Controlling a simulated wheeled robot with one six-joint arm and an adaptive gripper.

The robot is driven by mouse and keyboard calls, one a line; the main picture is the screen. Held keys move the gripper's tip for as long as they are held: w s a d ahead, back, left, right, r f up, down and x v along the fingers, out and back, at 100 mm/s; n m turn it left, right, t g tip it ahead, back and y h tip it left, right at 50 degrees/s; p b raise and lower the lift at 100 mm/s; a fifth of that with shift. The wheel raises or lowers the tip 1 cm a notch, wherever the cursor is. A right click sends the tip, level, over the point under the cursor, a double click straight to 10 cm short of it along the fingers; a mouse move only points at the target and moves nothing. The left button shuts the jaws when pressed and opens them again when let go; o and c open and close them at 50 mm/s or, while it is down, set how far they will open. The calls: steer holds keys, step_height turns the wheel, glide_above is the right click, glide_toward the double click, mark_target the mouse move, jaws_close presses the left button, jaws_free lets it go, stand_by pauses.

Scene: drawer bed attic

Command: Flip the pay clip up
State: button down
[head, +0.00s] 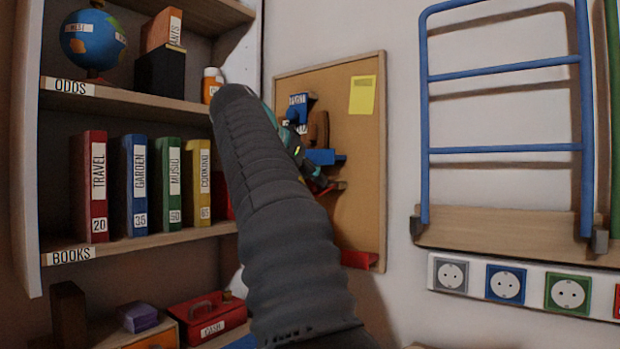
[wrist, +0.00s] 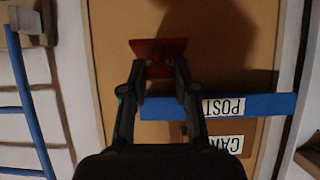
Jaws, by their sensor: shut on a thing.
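The corkboard (head: 355,150) hangs on the wall behind my arm. In the wrist view a red clip (wrist: 158,50) stands out in front of the board, with a wide plate and a narrower part between my fingertips. My gripper (wrist: 160,70) is shut on that narrower part. No label is readable on the red clip, so I cannot confirm it is the pay clip. A blue clip (wrist: 168,107) labelled POST lies just below it in the wrist view. In the head view my arm hides most of my gripper.
A red piece (head: 360,260) shows at the board's lower edge. A brown clip (head: 319,130) and yellow note (head: 362,95) are on the board. A blue ladder (head: 505,150) and sockets (head: 505,284) are to the right. Shelves with books (head: 128,185) stand left.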

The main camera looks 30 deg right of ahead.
steer(key=c, duration=0.9)
jaws_free()
steer(key=v, duration=0.7)
steer(key=shift+r, duration=0.15)
steer(key=shift+a, duration=0.15)
